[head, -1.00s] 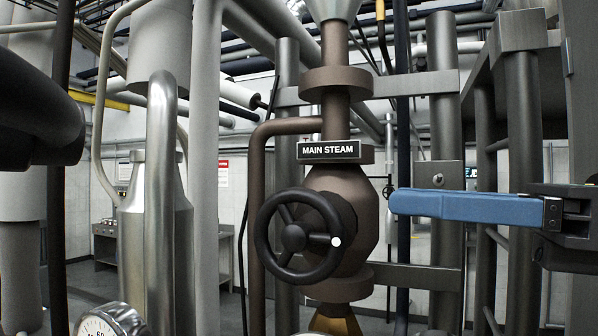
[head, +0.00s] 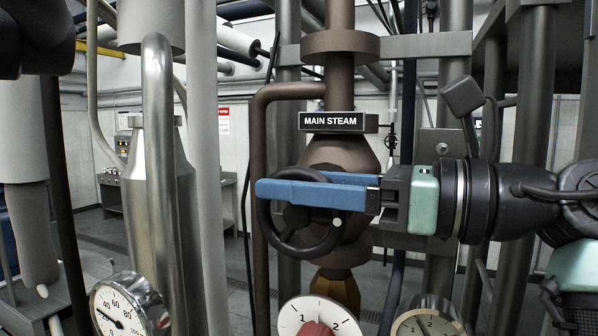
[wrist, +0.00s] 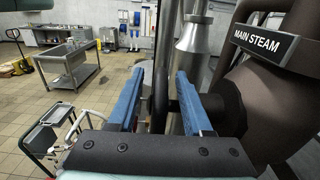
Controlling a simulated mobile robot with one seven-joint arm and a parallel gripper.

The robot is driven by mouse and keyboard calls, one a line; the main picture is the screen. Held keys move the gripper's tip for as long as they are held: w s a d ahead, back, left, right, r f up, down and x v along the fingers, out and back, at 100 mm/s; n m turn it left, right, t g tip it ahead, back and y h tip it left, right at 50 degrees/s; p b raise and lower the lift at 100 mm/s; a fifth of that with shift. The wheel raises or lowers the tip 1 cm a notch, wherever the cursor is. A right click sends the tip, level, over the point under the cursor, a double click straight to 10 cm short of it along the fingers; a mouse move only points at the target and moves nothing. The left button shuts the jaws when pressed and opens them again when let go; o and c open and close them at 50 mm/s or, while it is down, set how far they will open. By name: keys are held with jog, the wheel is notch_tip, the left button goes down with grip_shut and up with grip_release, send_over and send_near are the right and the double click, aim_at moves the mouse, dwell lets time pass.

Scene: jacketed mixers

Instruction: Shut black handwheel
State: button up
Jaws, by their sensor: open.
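The black handwheel (head: 296,218) sits on the front of the brown valve body under the MAIN STEAM sign (head: 334,122). A white dot marks the right side of its rim. My gripper (head: 268,182) comes in from the right with its blue fingers level across the upper part of the wheel. The near finger passes in front and hides part of the wheel. In the wrist view the fingers (wrist: 160,72) are apart, with the wheel rim (wrist: 160,102) seen edge-on between them. I cannot tell whether either finger touches the rim.
A brown side pipe (head: 260,140) runs down left of the wheel. A steel vessel (head: 150,210) stands farther left. Gauges, one a white dial (head: 318,318), stand below. Grey posts stand behind and right of my arm.

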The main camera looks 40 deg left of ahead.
grip_shut()
jog(key=shift+f+b, duration=0.15)
jog(key=shift+b, duration=0.2)
